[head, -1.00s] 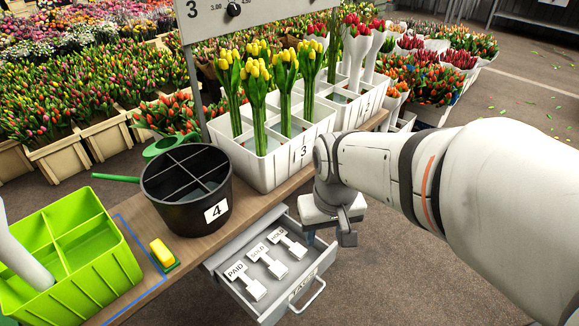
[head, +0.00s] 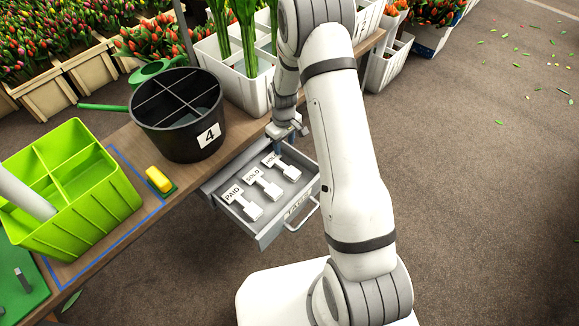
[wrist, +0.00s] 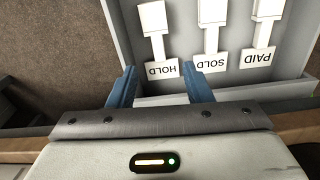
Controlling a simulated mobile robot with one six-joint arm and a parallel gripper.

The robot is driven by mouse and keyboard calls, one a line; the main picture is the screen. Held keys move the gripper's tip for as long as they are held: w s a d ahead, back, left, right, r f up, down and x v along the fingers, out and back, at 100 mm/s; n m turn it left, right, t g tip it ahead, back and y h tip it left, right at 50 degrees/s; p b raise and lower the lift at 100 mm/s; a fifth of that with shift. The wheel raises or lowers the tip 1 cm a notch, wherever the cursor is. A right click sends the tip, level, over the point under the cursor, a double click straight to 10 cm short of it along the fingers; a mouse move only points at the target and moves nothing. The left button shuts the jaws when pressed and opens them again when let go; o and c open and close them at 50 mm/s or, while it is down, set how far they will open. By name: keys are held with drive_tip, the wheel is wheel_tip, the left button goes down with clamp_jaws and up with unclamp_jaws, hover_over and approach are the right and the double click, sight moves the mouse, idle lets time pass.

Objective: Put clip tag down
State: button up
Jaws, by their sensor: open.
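Three white clip tags lie in the open grey drawer (head: 262,226): the PAID tag (head: 243,205), the SOLD tag (head: 264,184) and the HOLD tag (head: 283,167). They also show upside down in the wrist view, with the HOLD tag (wrist: 162,70) closest to my fingers, then the SOLD tag (wrist: 211,62) and the PAID tag (wrist: 256,59). My gripper (wrist: 160,82) is open, with its blue fingers apart on either side of the HOLD label's edge and nothing visibly held. In the head view my gripper (head: 287,132) is over the drawer's far end.
A black divided bucket (head: 180,148) labelled 4 stands on the wooden bench behind the drawer. A yellow block (head: 159,179) and a green divided crate (head: 112,208) are to the left. A white tulip crate (head: 245,88) stands behind my gripper.

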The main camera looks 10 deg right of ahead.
hover_over(284, 166)
drive_tip(key=shift+n, duration=0.4)
wheel_tip(284, 166, down, 6)
drive_tip(key=shift+r, duration=0.15)
wheel_tip(284, 166, down, 8)
drive_tip(key=b, duration=0.3)
drive_tip(key=shift+r, duration=0.1)
clamp_jaws()
